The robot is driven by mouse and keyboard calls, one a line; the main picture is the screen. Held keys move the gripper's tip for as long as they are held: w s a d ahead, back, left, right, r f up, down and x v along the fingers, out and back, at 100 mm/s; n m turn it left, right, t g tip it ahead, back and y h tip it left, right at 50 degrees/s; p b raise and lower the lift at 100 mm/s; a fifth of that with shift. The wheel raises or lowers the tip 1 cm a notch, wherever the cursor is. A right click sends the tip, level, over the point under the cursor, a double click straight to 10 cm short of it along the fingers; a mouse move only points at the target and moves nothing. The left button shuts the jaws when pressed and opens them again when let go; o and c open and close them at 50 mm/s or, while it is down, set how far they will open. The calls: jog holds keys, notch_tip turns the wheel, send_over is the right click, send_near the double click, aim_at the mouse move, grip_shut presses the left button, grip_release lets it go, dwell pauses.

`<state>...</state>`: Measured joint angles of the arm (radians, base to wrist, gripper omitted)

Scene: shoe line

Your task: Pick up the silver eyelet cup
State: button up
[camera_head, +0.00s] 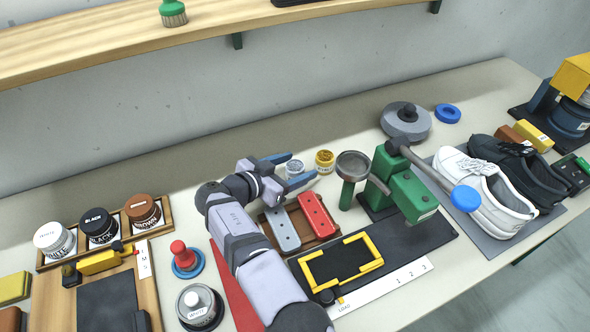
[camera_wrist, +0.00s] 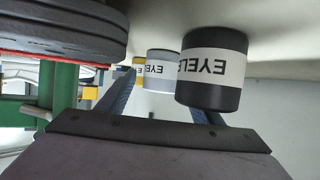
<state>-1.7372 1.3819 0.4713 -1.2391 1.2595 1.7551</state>
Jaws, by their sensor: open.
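The silver eyelet cup (camera_head: 295,169) stands on the table between the blue fingers of my gripper (camera_head: 300,166) in the head view. My gripper is open, with one finger on each side of the cup; I cannot tell whether either touches it. In the wrist view the silver cup (camera_wrist: 161,72) has a white label and stands beyond a nearer black eyelet cup (camera_wrist: 212,92), which hides part of one finger. The gold eyelet cup (camera_head: 325,162) stands just right of the fingertips in the head view.
A tray with a grey bar (camera_head: 281,230) and a red bar (camera_head: 317,215) lies in front of the cups. The green press (camera_head: 407,195) with a round grey bowl (camera_head: 353,165) stands to the right. A wooden shelf (camera_head: 110,42) runs above. The table behind the cups is clear.

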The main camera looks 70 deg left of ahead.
aim_at(297, 170)
jog(key=c, duration=1.2)
jog(key=shift+c, duration=0.2)
jog(key=shift+r, duration=0.25)
notch_tip(297, 170, up, 7)
jog(key=shift+f+b, duration=0.15)
jog(key=shift+b, duration=0.9)
jog(key=shift+d+f+b, duration=0.15)
jog(key=shift+b, duration=0.35)
jog(key=d+b, duration=0.1)
jog(key=b, duration=0.3)
jog(key=shift+d+f, duration=0.1)
jog(key=shift+d, duration=0.1)
jog(key=d+b, duration=0.8)
jog(key=d, duration=0.8)
jog(key=shift+d+r, duration=0.15)
jog(key=shift+r, duration=0.05)
